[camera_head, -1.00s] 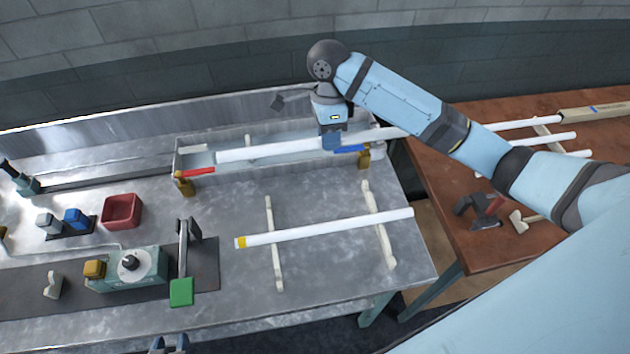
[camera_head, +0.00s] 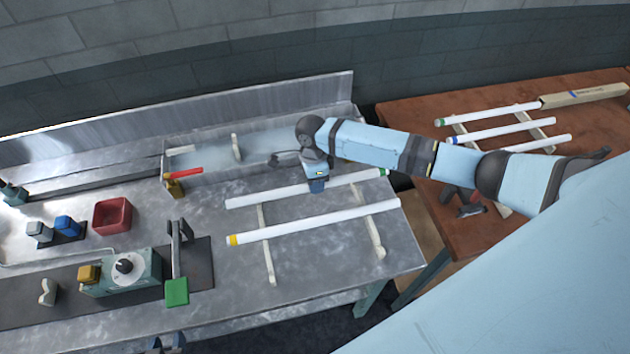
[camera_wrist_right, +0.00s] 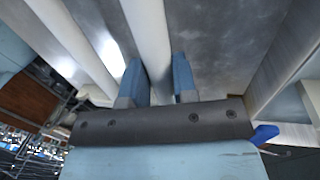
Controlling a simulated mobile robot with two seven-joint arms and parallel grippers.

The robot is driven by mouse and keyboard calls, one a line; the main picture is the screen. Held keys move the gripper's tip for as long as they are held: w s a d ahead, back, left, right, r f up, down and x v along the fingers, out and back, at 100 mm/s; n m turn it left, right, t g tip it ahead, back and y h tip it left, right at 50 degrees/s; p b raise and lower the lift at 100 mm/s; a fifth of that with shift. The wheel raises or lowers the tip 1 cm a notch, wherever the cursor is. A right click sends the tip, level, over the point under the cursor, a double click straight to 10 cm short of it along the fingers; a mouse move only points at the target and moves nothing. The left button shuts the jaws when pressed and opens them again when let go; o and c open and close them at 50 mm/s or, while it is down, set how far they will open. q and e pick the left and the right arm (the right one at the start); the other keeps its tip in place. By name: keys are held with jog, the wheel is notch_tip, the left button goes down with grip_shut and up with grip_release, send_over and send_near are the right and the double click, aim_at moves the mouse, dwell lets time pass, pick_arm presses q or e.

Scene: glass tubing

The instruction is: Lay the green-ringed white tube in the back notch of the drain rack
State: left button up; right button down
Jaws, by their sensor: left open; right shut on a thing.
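The white tube with a green ring (camera_head: 350,182) at its right end is held level by my right gripper (camera_head: 317,187), which is shut around its middle. It lies over the back ends of the two pale bars of the drain rack (camera_head: 269,262). I cannot tell whether it touches the notches. A yellow-ringed white tube (camera_head: 315,222) lies across the rack in front, roughly parallel. In the right wrist view the held tube (camera_wrist_right: 148,35) passes between the blue fingers. My left gripper (camera_head: 168,344) shows only at the bottom edge, open and empty.
A metal trough (camera_head: 225,184) with a red lever (camera_head: 184,173) stands behind the rack. A device with a green pad (camera_head: 177,292) and a red bin (camera_head: 112,216) are to the left. On the brown side table (camera_head: 400,118) lie several tubes.

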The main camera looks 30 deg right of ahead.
jog(key=shift+f, duration=0.25)
pick_arm(q)
jog(key=shift+s+a+f, duration=0.1)
jog(key=shift+s+f, duration=0.2)
pick_arm(e)
jog(key=shift+f, duration=0.15)
jog(key=shift+f, duration=0.35)
pick_arm(q)
jog(key=shift+r, duration=0.2)
pick_arm(e)
jog(key=c, duration=0.9)
grip_release()
pick_arm(q)
jog(key=shift+s+f+m+b, duration=0.15)
jog(key=shift+f+m+b, duration=0.15)
jog(key=shift+f+b, duration=0.4)
pick_arm(e)
notch_tip(320, 180, up, 13)
jog(key=w, duration=0.2)
jog(key=shift+d, duration=0.3)
pick_arm(q)
jog(key=shift+w+r, duration=0.3)
pick_arm(e)
jog(key=shift+f, duration=0.1)
